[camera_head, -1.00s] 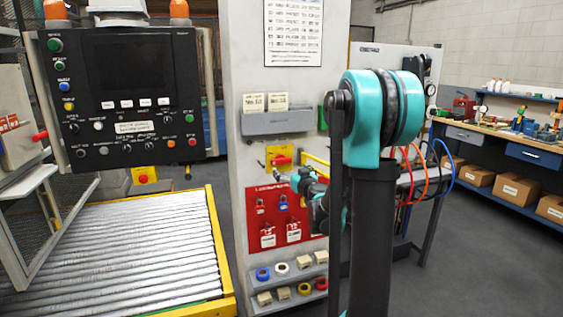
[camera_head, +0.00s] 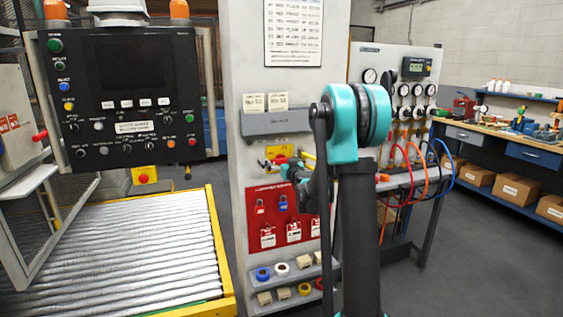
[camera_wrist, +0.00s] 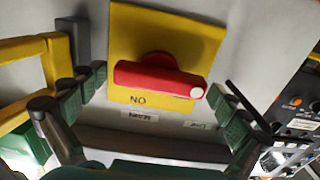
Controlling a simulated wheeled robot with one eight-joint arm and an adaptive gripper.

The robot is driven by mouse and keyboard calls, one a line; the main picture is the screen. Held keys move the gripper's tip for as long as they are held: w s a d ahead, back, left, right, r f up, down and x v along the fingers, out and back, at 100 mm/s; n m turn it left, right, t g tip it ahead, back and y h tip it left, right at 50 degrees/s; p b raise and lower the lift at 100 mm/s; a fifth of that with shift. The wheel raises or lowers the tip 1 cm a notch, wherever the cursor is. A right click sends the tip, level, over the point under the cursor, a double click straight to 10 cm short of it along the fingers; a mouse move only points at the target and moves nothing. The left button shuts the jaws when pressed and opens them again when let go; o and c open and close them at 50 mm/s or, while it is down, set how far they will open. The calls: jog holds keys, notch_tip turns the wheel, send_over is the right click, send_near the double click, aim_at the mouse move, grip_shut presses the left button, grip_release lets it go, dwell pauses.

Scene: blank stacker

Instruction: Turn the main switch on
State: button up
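The main switch is a red bar handle (camera_wrist: 150,79) on a yellow plate (camera_wrist: 190,35) on the grey panel. In the wrist view the handle lies nearly level, slightly tilted, with a white dot at its right end and the upside-down label "ON" beside it. My gripper (camera_wrist: 157,88) is open, one finger beyond each end of the handle. The right finger is close to the dotted end; contact cannot be told. In the head view my gripper (camera_head: 293,172) is at the yellow plate (camera_head: 277,151) and partly hides the switch.
A yellow bar (camera_wrist: 28,50) stands out from the panel beside my left finger in the wrist view. Below the switch are a red lockout board (camera_head: 265,215) with padlocks and a shelf (camera_head: 265,275) of tape rolls. A control console (camera_head: 125,90) hangs at left.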

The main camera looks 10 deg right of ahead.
jog(key=c, duration=1.1)
jog(key=m, duration=0.4)
jog(key=shift+d, duration=0.1)
jog(key=m, duration=0.5)
jog(key=shift+d, duration=0.15)
jog(key=m, duration=0.4)
jog(key=shift+d+m, duration=0.1)
jog(key=shift+m, duration=0.2)
jog(key=shift+f+m, duration=0.15)
jog(key=shift+m, duration=1.95)
